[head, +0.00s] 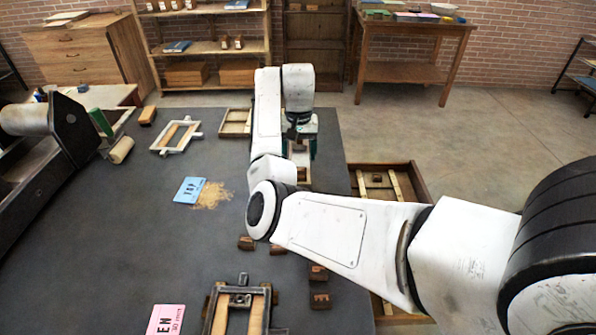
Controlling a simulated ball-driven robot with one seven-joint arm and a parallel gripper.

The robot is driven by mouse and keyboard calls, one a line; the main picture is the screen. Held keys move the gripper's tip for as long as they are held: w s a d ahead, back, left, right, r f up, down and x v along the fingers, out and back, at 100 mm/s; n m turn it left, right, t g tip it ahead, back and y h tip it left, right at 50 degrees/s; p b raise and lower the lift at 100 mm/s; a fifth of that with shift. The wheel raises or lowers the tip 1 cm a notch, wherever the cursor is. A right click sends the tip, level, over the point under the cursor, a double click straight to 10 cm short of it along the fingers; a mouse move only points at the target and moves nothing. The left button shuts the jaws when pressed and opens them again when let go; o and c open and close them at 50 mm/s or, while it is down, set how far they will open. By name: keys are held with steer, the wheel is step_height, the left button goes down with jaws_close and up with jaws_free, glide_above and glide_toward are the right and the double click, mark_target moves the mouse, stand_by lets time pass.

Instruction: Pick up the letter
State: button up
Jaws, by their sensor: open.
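The letter appears to be one of several small brown wooden type blocks on the dark table, but I cannot tell which. One block (320,300) shows a pale letter like an E, and another (317,272) lies just behind it. Two smaller blocks (246,243) lie to the left, partly near my arm. My gripper (301,152) points down at the far right part of the table, with teal fingers open. A brown block (301,174) shows just below it, apparently inside a pale wooden frame. My arm hides part of this, so contact is unclear.
A metal frame (213,309) with wooden strips stands at the front. A blue card (190,190) lies beside scattered crumbs, and a pink card (166,320) lies at the front edge. A press (70,130) fills the left. An open wooden crate (412,192) stands beyond the right edge.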

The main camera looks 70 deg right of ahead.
mark_target(300, 169)
steer(key=shift+s+d+f+p, duration=0.1)
steer(key=shift+f+p, duration=0.25)
steer(key=shift+f, duration=1.05)
steer(key=shift+s+f+p, duration=0.1)
steer(key=shift+f+p, duration=0.25)
steer(key=shift+f, duration=1.05)
steer(key=c, duration=1.1)
